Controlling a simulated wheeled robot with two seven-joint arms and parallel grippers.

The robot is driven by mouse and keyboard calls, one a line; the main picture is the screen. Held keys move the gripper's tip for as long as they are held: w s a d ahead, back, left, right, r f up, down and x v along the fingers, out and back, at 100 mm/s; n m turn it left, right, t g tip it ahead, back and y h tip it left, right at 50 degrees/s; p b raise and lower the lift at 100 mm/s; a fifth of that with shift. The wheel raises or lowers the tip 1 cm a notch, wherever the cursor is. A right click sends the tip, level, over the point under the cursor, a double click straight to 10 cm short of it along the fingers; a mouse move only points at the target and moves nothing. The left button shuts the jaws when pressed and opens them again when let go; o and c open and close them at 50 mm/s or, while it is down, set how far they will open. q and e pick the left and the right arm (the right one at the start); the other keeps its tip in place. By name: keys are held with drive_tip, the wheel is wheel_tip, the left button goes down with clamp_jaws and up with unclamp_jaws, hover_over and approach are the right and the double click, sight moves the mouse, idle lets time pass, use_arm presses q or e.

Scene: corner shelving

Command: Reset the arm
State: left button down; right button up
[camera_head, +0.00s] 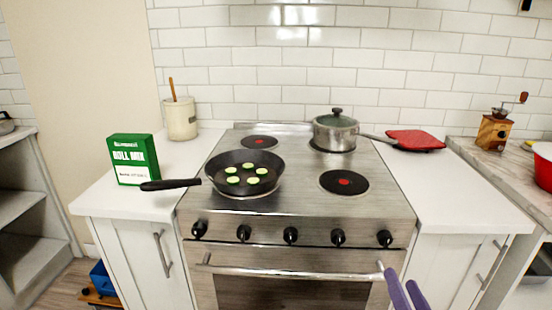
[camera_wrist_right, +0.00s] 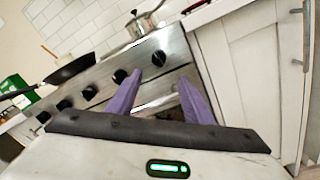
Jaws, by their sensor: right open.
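My right gripper (camera_head: 407,292) shows at the bottom right of the head view, in front of the stove's lower right side. Its two purple fingers also show in the right wrist view (camera_wrist_right: 160,95), spread apart with nothing between them. They point toward the front of the stove (camera_head: 300,229), near its knobs and oven handle. I cannot tell whether a finger touches the handle. My left gripper is not in view.
A black pan (camera_head: 243,159) with several green slices sits on the left of the stove. A lidded steel pot (camera_head: 335,133) stands at the back right. A green box (camera_head: 133,159) and a crock (camera_head: 181,119) stand on the left counter. The right counter (camera_head: 447,195) is mostly clear.

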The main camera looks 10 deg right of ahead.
drive_tip(key=s+a+f+m+g+y, duration=0.1)
drive_tip(key=s+a+f+m+g, duration=0.2)
drive_tip(key=f+m, duration=0.35)
drive_tip(key=s+a+f+m+g+y, duration=0.1)
drive_tip(key=s+a+f+m+g, duration=0.1)
drive_tip(key=s+f+m, duration=0.35)
drive_tip(key=s+a+f+m+g+y, duration=0.3)
drive_tip(key=s+a+f+m, duration=0.5)
drive_tip(key=a+f+m, duration=0.3)
drive_tip(key=shift+s+a+f+m+g+y, duration=0.2)
drive_tip(key=shift+s+a+m+g+y, duration=0.15)
drive_tip(key=shift+a+m+g, duration=0.5)
drive_tip(key=shift+w+d+t, duration=0.1)
drive_tip(key=shift+d+t, duration=0.1)
drive_tip(key=shift+t, duration=0.05)
